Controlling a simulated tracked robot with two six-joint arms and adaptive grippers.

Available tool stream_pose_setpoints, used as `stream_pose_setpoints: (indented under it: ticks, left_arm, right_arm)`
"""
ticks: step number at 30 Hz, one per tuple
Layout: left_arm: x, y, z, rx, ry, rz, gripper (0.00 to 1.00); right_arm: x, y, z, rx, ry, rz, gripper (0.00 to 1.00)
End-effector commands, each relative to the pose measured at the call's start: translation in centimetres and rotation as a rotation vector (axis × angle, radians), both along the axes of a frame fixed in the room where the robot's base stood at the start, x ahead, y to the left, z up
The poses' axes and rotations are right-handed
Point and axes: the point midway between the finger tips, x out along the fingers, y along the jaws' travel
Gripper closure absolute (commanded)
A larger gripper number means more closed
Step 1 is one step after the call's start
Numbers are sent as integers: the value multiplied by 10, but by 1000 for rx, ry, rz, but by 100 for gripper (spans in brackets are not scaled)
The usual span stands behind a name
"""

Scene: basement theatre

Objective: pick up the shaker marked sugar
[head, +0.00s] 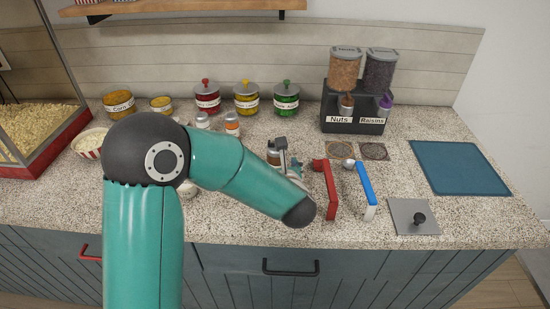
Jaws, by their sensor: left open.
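Two small shakers stand on the speckled counter behind my left arm: one with a pale body (202,121) and one with orange contents (232,124). A third small item, brown and shaker-like (273,156), stands right at my left gripper (285,162). The lettering on all of these is too small to read, so I cannot tell which is marked sugar. My left gripper is open, low over the counter and partly hidden by my own forearm. I cannot tell whether its fingers are around the brown item or beside it. My right gripper is out of view.
Red (207,101), yellow (246,99) and green (286,101) lidded jars line the wall. A nuts-and-raisins dispenser (352,113) stands at the back right. Red (327,187) and blue (365,184) handled tools lie right of the gripper. A popcorn machine (38,150) is left; a blue mat (458,169) lies right.

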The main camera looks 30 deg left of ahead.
Motion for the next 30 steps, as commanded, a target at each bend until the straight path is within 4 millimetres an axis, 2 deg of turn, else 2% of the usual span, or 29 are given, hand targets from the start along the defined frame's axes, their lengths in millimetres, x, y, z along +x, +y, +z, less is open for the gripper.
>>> stream_pose_setpoints:
  ticks: [5, 12, 22, 30]
  left_arm:
    - [10, 6, -4, 0, 3, 1, 16]
    - [34, 25, -18, 0, 3, 2, 16]
    - [39, 29, -22, 0, 0, -1, 16]
    - [39, 29, -22, 0, 0, -1, 61]
  right_arm:
    - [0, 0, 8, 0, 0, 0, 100]
    - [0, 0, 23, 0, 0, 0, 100]
    - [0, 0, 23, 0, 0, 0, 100]
    - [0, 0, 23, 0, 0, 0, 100]
